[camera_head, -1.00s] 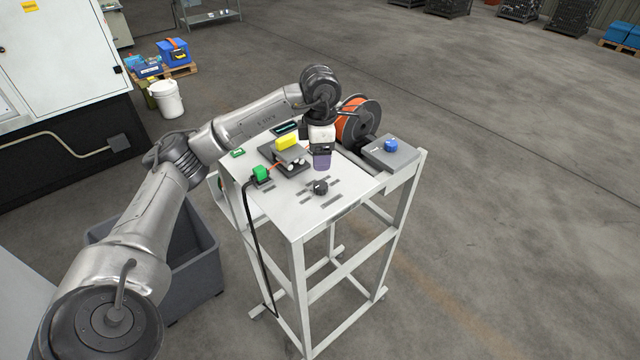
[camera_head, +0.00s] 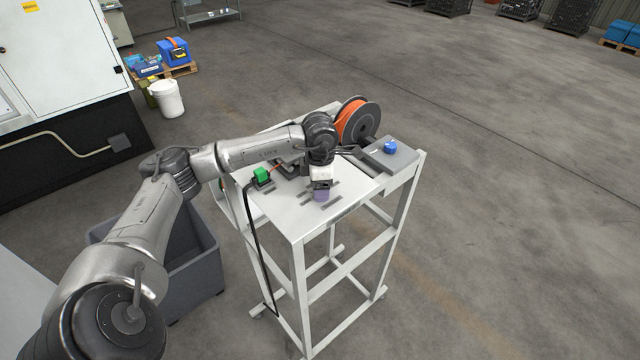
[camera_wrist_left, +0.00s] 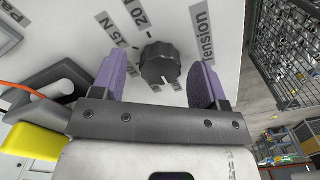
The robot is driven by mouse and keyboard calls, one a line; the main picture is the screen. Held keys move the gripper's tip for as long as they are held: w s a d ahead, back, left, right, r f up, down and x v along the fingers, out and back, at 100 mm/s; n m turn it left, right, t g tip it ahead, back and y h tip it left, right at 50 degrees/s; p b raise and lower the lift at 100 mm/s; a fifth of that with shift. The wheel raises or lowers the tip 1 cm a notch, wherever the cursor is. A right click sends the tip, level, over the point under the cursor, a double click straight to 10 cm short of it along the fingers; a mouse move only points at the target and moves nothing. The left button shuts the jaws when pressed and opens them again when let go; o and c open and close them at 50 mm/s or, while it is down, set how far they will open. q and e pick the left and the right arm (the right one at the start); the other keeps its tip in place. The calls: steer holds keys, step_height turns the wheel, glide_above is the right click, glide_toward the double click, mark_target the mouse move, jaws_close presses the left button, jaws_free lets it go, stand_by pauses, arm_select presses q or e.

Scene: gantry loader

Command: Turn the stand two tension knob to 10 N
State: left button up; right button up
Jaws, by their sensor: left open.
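The dark round tension knob (camera_wrist_left: 159,65) sits on the pale stand top, between the two purple fingers in the left wrist view. Which mark the knob points to cannot be told. My left gripper (camera_wrist_left: 158,78) is open, one finger on each side of the knob with a gap on both sides. In the head view my left gripper (camera_head: 321,194) points down over the stand top (camera_head: 293,216) and hides the knob. My right gripper is not in view.
An orange spool (camera_head: 356,121) stands at the stand's back edge. A grey box with a blue knob (camera_head: 390,147) is at the right. A green connector (camera_head: 261,175) with a black cable is at the left. A yellow block (camera_wrist_left: 32,140) lies beside my gripper in the wrist view.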

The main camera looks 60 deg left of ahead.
arm_select(q)
steer(key=c, duration=0.9)
steer(key=shift+m, duration=0.3)
steer(key=m+b, duration=0.2)
steer(key=m, duration=0.1)
steer(key=m+b, duration=0.1)
steer(key=m, duration=0.3)
steer(key=shift+m, duration=0.3)
steer(key=m+b, duration=0.1)
steer(key=m, duration=0.4)
steer(key=shift+w, duration=0.1)
steer(key=shift+m+b, duration=0.4)
steer(key=shift+m, duration=1.7)
steer(key=shift+r+m, duration=0.1)
steer(key=shift+m, duration=0.2)
